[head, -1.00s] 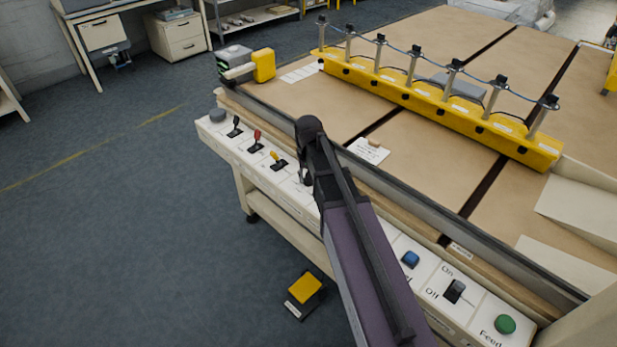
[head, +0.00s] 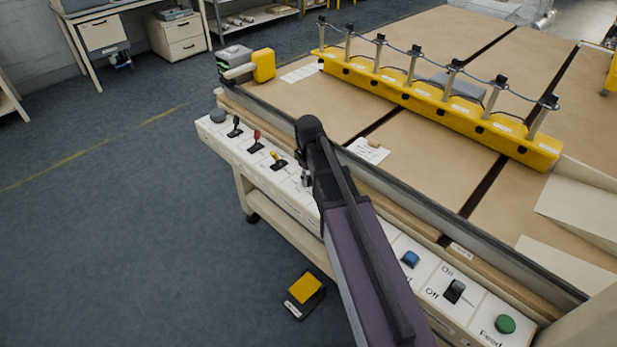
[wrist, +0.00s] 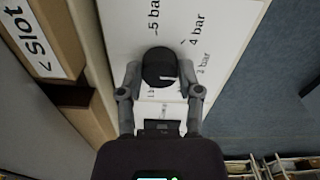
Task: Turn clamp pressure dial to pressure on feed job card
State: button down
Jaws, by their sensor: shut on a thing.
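The clamp pressure dial (wrist: 158,66) is a round black knob on a white panel, with "5 bar", "4 bar" and a partly hidden lower "bar" label around it. A small white mark shows on the knob's lower right edge; its exact reading is unclear. My gripper (wrist: 160,77) is shut on the dial, one finger on each side. In the head view my gripper (head: 306,180) is down at the control strip, and my arm hides the dial.
The control strip carries black, red (head: 256,141) and yellow (head: 278,160) levers on one side of my arm. A blue button (head: 410,259), an on/off switch (head: 454,291) and a green feed button (head: 504,324) are on the other. A dark rail (head: 420,190) runs behind the strip.

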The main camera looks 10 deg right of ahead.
jog(key=shift+s+n, duration=0.1)
jog(key=shift+n, duration=0.2)
jog(key=shift+c, duration=1.3)
grip_release()
